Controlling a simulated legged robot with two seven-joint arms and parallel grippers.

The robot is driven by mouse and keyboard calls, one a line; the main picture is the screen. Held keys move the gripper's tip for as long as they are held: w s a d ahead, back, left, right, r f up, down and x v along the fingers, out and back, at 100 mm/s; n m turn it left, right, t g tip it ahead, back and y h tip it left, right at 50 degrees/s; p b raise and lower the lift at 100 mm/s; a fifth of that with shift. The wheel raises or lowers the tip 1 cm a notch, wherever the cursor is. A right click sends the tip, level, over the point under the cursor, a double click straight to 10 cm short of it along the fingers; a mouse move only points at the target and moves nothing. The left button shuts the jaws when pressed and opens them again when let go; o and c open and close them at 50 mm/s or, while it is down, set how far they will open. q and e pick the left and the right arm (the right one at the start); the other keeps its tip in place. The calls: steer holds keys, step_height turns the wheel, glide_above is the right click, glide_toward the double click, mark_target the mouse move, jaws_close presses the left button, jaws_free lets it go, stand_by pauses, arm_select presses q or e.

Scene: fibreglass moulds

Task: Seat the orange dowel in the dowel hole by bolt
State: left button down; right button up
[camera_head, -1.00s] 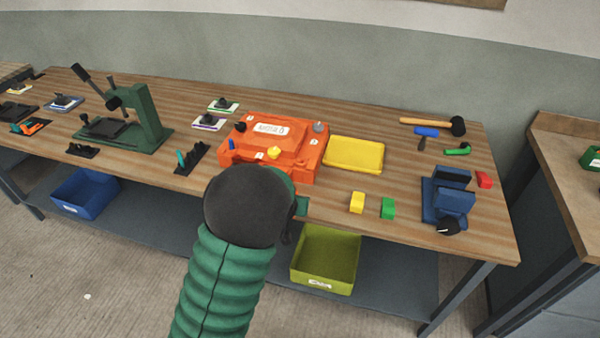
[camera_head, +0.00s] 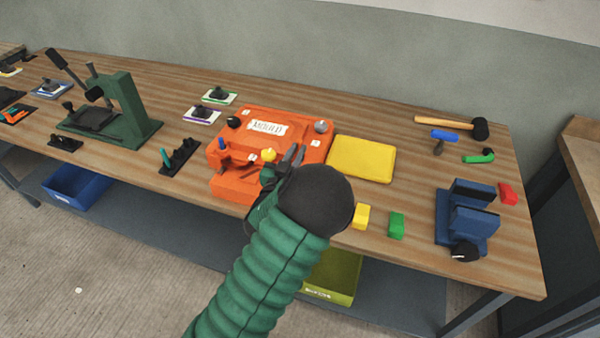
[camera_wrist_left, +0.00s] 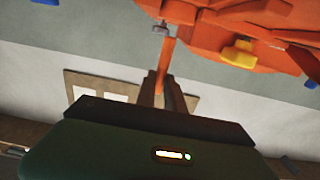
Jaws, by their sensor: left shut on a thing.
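The orange mould (camera_head: 290,133) lies on the bench with a label, a yellow knob (camera_head: 268,155), a black knob (camera_head: 234,122) and a grey knob (camera_head: 320,127). My left gripper (camera_head: 284,164) is over its front right part. In the wrist view the left gripper (camera_wrist_left: 164,92) is shut on the orange dowel (camera_wrist_left: 167,58). The dowel sticks out from the fingers toward the mould (camera_wrist_left: 215,25). Its far end shows close to a small grey bolt-like part (camera_wrist_left: 162,28); I cannot tell whether they touch. The dowel hole cannot be made out. My right gripper is out of view.
A yellow tray (camera_head: 361,158) is right of the mould. Yellow (camera_head: 361,216) and green (camera_head: 396,225) blocks lie near the front edge. A blue vise (camera_head: 470,212) and a mallet (camera_head: 455,124) are farther right. A dark rack (camera_head: 180,157) and a green press (camera_head: 120,108) stand left.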

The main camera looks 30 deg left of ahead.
arm_select(q)
steer(key=f+b, duration=0.1)
steer(key=f, duration=0.1)
steer(key=f+b, duration=0.1)
steer(key=f, duration=0.1)
steer(key=f+b, duration=0.1)
steer(key=f, duration=0.1)
steer(key=shift+w+f, duration=0.3)
steer(key=shift+w, duration=0.1)
steer(key=shift+a+f+b, duration=0.2)
steer(key=shift+f+b, duration=0.15)
steer(key=shift+b, duration=0.1)
steer(key=shift+s+r, duration=0.15)
steer(key=shift+r, duration=0.2)
steer(key=shift+f, duration=0.1)
steer(key=c, duration=1.8)
jaws_free()
steer(key=shift+o, duration=0.4)
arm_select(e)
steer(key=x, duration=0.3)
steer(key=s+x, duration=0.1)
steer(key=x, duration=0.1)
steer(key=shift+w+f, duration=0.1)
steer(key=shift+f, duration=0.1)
arm_select(q)
steer(key=shift+p, duration=0.3)
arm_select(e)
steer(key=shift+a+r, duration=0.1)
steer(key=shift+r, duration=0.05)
